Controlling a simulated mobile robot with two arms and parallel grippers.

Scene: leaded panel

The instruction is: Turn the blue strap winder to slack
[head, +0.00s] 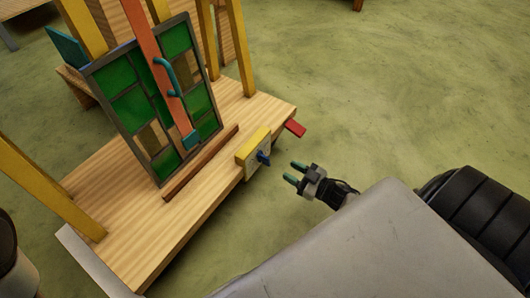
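The blue strap winder (263,158) is a small blue knob on the pale front face of a yellow-topped block (253,147) at the bench's edge. An orange-brown strap (155,55) runs down over the leaded panel (135,103), which has green and tan panes and leans upright on the bench. A teal handle (171,77) is on the strap. My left gripper is not in view.
The wooden bench (150,235) has yellow posts (50,190) and a brown ledge strip (200,163) before the panel. A red tab (295,128) sticks out at its right corner. The green floor (400,90) is clear on the right.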

